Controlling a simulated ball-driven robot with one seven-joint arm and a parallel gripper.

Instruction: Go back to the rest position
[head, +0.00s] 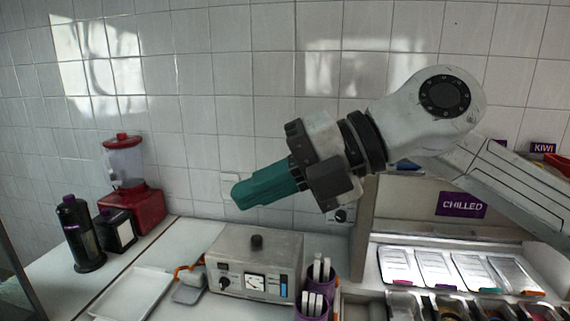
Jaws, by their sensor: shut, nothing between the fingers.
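My gripper (240,196) has teal fingers and hangs in the air above the counter, in front of the white tiled wall. Its fingers are together with nothing between them. They point down and to the left, above the metal control box (256,243). My arm reaches in from the right side of the view, passing in front of the chilled cabinet.
A red blender (134,190), a dark bottle (78,235) and a black dispenser (118,231) stand at the left. A white tray (133,293) lies on the counter. Purple cups (312,307) stand right of the box. The chilled cabinet (400,221) has several lidded compartments.

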